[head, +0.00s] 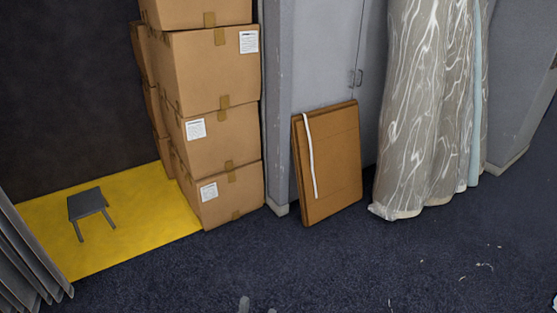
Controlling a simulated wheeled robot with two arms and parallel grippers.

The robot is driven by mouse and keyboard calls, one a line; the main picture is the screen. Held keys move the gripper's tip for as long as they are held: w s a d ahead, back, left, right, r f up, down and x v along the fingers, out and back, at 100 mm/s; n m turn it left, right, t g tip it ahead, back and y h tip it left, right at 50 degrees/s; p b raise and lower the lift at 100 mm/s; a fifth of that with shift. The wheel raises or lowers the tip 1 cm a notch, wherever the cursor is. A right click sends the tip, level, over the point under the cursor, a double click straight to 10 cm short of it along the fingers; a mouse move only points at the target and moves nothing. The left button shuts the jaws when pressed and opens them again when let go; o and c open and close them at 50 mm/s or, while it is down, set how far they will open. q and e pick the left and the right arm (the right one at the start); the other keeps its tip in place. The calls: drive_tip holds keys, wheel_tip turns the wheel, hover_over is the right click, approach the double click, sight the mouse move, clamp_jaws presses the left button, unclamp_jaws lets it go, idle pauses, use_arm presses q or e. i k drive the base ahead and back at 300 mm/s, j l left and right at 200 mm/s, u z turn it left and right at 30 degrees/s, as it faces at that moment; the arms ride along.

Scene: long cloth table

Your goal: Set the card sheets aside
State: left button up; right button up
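The card sheets (340,168) are a flat brown stack standing on edge, leaning against the grey cabinet or doorway right of centre. Their lower edge rests on the dark blue carpet. A narrow white strip (310,155) runs down the front near the left edge.
Taped cardboard boxes (222,136) are stacked left of the sheets. A small grey stool-like object (88,202) is on a yellow floor patch (150,220). A patterned curtain (425,110) hangs at right. Carpet (330,265) in front is mostly clear, with small pale scraps at right.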

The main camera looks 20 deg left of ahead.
sight(326, 141)
drive_tip(key=u, duration=0.25)
drive_tip(key=i+l, duration=0.15)
drive_tip(key=i, duration=0.4)
drive_tip(key=i+l, duration=0.2)
drive_tip(key=i, duration=0.35)
drive_tip(key=i+l, duration=0.15)
drive_tip(key=i, duration=0.35)
drive_tip(key=i+l, duration=0.2)
drive_tip(key=i, duration=0.35)
drive_tip(key=i+l, duration=0.15)
drive_tip(key=i, duration=0.4)
drive_tip(key=i+l, duration=0.2)
drive_tip(key=i, duration=0.35)
drive_tip(key=z, duration=0.05)
